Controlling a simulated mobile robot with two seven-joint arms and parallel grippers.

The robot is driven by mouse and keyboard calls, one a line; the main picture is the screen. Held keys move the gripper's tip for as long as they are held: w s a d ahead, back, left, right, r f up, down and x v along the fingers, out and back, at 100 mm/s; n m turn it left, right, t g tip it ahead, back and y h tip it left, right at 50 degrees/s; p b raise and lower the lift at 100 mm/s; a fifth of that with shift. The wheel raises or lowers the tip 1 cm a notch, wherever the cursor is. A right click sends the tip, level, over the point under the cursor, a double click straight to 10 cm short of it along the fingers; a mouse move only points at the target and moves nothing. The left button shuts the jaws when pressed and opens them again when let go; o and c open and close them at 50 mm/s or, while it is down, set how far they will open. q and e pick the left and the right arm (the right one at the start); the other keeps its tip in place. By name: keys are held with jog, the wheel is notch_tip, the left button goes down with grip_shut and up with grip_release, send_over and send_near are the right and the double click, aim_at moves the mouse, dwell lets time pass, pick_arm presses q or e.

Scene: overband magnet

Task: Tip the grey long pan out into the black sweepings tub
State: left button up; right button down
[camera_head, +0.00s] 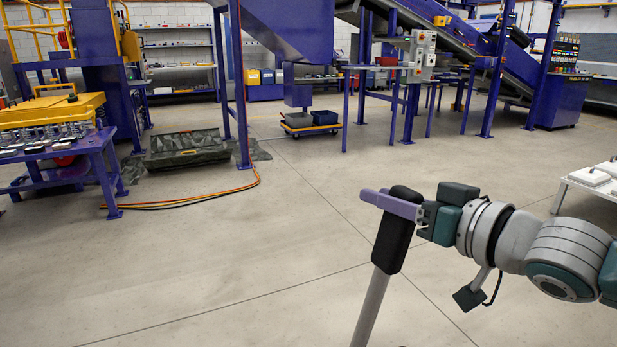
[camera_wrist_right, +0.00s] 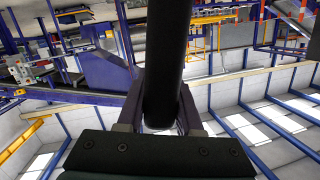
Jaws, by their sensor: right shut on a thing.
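My right gripper (camera_head: 393,207) is shut on the black grip of a long handle (camera_head: 395,244), at the right of the head view. A grey shaft runs down from the grip and leaves the bottom edge, slightly tilted. I take it for the handle of the grey long pan; its pan end and any contents are out of view. In the right wrist view the black grip (camera_wrist_right: 166,60) stands between the fingers of the gripper (camera_wrist_right: 160,118). I cannot pick out the black sweepings tub for sure. My left gripper is not in view.
A low trolley carries a grey tub (camera_head: 299,120) and a dark blue tub (camera_head: 325,117). A blue workbench (camera_head: 80,165) is left, a white table (camera_head: 590,183) right. The middle floor is clear.

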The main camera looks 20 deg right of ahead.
jog(key=s+a+n, duration=0.2)
jog(key=a, duration=1.1)
jog(key=shift+s+a+r+n+h+b, duration=0.2)
jog(key=shift+a+r+n+h+b, duration=0.1)
jog(key=shift+a+b, duration=0.15)
jog(key=shift+d, duration=0.15)
